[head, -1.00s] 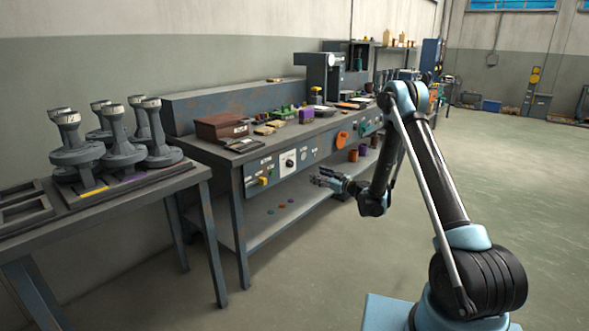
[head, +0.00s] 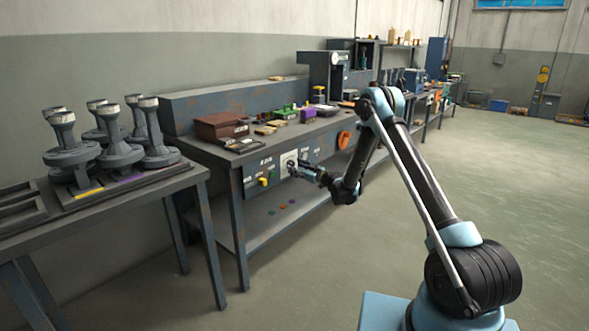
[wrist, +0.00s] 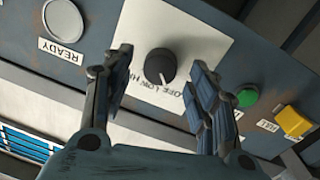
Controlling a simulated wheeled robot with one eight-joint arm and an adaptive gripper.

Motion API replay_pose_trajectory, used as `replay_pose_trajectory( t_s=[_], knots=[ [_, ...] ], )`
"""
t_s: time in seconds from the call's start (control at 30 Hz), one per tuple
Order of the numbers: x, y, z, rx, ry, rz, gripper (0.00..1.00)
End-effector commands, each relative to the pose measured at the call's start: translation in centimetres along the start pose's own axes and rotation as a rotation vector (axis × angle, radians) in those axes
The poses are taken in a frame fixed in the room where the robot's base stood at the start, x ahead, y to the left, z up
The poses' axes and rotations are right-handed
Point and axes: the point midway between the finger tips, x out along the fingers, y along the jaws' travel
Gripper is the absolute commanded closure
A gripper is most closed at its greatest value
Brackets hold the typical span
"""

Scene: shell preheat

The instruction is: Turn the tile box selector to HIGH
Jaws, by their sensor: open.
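The selector is a round black knob (wrist: 160,66) on a white plate (wrist: 188,28) on the grey bench-front panel. The plate carries printed OFF, LOW and HIGH lettering, upside down in the wrist view and partly covered by a finger. A pale mark on the knob points down in that view, near LOW. My gripper (wrist: 163,88) is open, with one finger on each side of the knob; I cannot tell whether they touch it. In the head view my gripper (head: 299,170) is at the plate (head: 288,160) and hides most of the knob.
A READY label (wrist: 62,50), a round white lamp (wrist: 63,16), a green button (wrist: 246,96) and a yellow switch (wrist: 294,121) are near the selector. The bench top (head: 222,154) holds a brown box (head: 220,126) and small parts. The floor (head: 480,190) at right is clear.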

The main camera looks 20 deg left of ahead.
Motion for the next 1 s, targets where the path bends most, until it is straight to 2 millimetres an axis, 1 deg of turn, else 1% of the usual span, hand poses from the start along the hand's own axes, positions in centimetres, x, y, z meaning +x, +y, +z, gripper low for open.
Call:
replay_pose_trajectory(
  t_s=[0.1,0.2,0.5,0.57,0.6,0.7,0.77,0.8,1.0],
  knots=[
    [0.9,-0.2,-0.1,0.000,0.000,0.000,0.47],
    [1.3,-0.4,-0.1,0.000,0.000,0.000,0.47],
    [1.5,-0.5,-0.1,0.000,0.000,-0.001,0.47],
    [1.5,-0.5,-0.1,0.000,0.000,-0.002,0.60],
    [1.5,-0.5,-0.1,0.000,0.000,-0.002,0.69],
    [1.5,-0.5,-0.1,0.000,0.000,-0.002,0.91],
    [1.5,-0.5,-0.1,0.000,0.000,-0.002,0.91],
    [0.8,0.1,0.0,0.000,-0.001,0.004,0.91],
    [1.4,-0.4,-0.1,0.014,-0.001,0.000,0.91]
  ],
)
